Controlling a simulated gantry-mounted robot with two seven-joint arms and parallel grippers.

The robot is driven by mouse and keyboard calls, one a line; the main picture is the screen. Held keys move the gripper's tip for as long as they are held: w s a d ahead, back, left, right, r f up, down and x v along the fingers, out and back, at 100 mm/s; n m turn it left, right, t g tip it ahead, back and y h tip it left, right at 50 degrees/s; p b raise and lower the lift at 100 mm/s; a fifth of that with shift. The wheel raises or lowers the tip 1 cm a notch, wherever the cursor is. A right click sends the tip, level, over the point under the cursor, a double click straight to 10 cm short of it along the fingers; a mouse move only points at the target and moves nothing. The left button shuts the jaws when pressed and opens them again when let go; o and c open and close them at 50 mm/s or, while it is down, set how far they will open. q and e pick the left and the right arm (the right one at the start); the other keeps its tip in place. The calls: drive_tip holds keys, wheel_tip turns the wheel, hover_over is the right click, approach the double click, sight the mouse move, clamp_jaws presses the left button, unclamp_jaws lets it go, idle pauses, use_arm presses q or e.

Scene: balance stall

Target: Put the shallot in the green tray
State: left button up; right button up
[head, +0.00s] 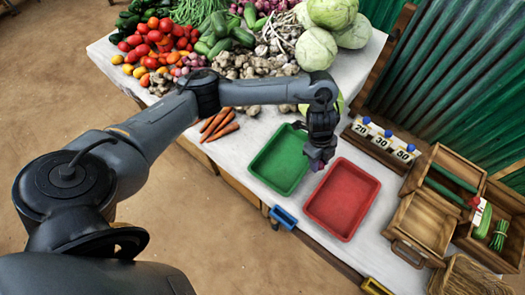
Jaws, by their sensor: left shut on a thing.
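My left gripper (319,155) is shut on a small purple shallot (317,166). It holds the shallot pointing downward, over the gap between the two trays, near the green tray's right edge. The green tray (279,160) lies on the white table and looks empty. The red tray (342,199) lies to its right and also looks empty. The shallot is partly hidden by the fingers. I cannot tell its exact height above the table. My right gripper is not in view.
Several carrots (217,124) lie left of the green tray. Vegetables, including cabbages (316,48) and tomatoes (150,40), fill the table's back. Price cards (381,141) stand behind the red tray. Wooden crates (424,222) are at the right. Bare white table (262,116) shows around the trays.

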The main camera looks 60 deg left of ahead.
use_arm(q)
drive_tip(key=shift+w+a+f+b, duration=0.1)
drive_tip(key=shift+a+f+b, duration=0.25)
drive_tip(key=shift+a, duration=0.25)
drive_tip(key=b, duration=0.3)
hover_over(287, 162)
drive_tip(key=a, duration=0.1)
wheel_tip(287, 162, down, 7)
drive_tip(key=shift+r, duration=0.2)
drive_tip(key=shift+f+b, duration=0.35)
drive_tip(key=shift+f, duration=1.6)
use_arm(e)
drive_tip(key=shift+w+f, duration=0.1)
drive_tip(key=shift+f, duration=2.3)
use_arm(q)
drive_tip(key=shift+f, duration=0.1)
drive_tip(key=o, duration=1)
